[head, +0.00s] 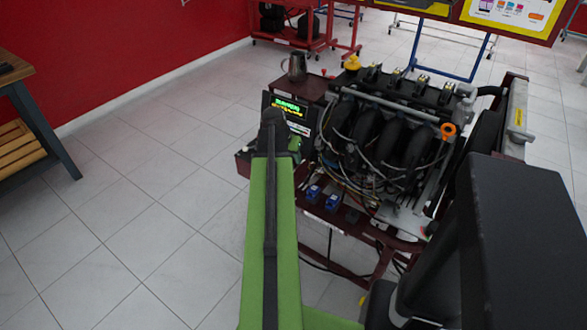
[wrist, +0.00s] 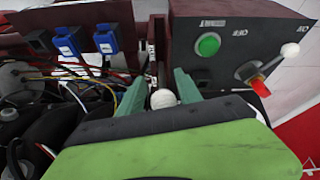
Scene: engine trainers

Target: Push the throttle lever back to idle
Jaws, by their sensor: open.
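In the wrist view, a round white knob (wrist: 163,98) sits between the two green fingers of my gripper (wrist: 161,78). It looks like the throttle lever's knob; its stem is mostly hidden. The fingers are apart, one on each side of the knob, and I cannot tell whether either touches it. A narrow slotted strip (wrist: 151,57) lies just beyond the knob, beside the dark red control box (wrist: 240,28). In the head view my arm hides the lever and most of the gripper, beside the lit display (head: 291,107).
The control box carries a green button (wrist: 208,44), a red-handled switch (wrist: 260,87) and another white knob (wrist: 290,50) close to the right. Two blue connectors (wrist: 106,40) and loose wires lie left. The engine (head: 385,135) stands right of my arm; open tiled floor lies left.

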